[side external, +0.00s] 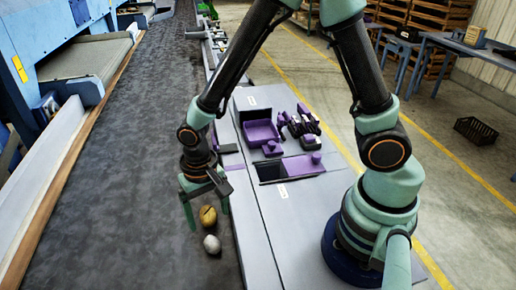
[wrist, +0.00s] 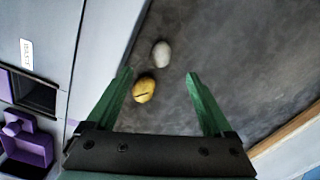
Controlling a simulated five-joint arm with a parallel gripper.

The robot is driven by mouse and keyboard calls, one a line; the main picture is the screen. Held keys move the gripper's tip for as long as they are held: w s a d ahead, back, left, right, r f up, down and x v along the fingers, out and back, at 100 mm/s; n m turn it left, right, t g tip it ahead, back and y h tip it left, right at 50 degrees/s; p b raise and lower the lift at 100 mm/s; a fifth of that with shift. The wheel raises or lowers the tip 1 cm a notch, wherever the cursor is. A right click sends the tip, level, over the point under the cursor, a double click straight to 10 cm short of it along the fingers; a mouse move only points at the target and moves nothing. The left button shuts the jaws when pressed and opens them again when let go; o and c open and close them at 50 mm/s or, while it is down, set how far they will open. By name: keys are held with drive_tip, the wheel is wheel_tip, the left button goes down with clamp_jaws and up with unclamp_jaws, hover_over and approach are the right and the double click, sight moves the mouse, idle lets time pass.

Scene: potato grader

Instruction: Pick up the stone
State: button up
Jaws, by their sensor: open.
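The stone (side external: 212,244) is a pale grey, rounded lump lying on the dark belt. In the wrist view the stone (wrist: 161,54) lies beyond the fingertips, between their lines. A yellow-brown potato (side external: 208,215) with a dark slit lies close beside it. In the wrist view the potato (wrist: 144,89) is nearer my gripper, by the left fingertip. My gripper (side external: 207,212) is open and empty, with its green fingers pointing down over the belt around the potato's place. It also shows in the wrist view (wrist: 160,75). Whether a finger touches the potato, I cannot tell.
The dark belt (side external: 110,200) is otherwise clear near my gripper. A grey bench (side external: 262,215) borders it on the right, with a purple tray (side external: 262,131), an opening with a purple sliding lid (side external: 303,167) and several small purple-and-grey items. A wooden-edged wall borders the belt's left side.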

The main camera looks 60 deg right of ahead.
hover_over(212, 241)
drive_tip(key=f, duration=0.6)
drive_tip(key=shift+s, duration=0.3)
drive_tip(key=shift+w+f, duration=0.15)
drive_tip(key=shift+f, duration=1.15)
drive_tip(key=shift+w+f, duration=0.1)
drive_tip(key=shift+f, duration=1.15)
clamp_jaws()
drive_tip(key=shift+r, duration=0.1)
